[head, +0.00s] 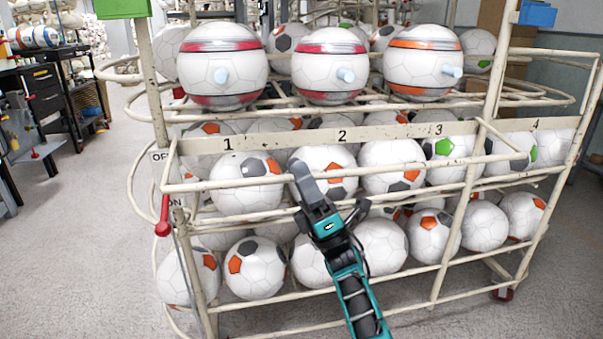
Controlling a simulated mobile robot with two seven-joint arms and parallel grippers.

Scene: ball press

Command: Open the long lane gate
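A long off-white gate frame runs across the front of the ball rack, with a flat number strip (385,131) marked 1 to 4 on top and a thin lower rail (236,183). It stands in front of the middle row of balls. My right gripper (299,170) reaches up from the bottom centre, its tip over the lower rail near lane 2. Whether it touches the rail, and whether its fingers are apart, I cannot tell. My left gripper is out of view.
A red-knobbed lever (164,216) hangs at the rack's left post, beside partly hidden labels. Balls with metallic bands (222,65) sit on the top shelf. More balls (255,268) fill the lower rows. The grey floor (80,260) at left is clear.

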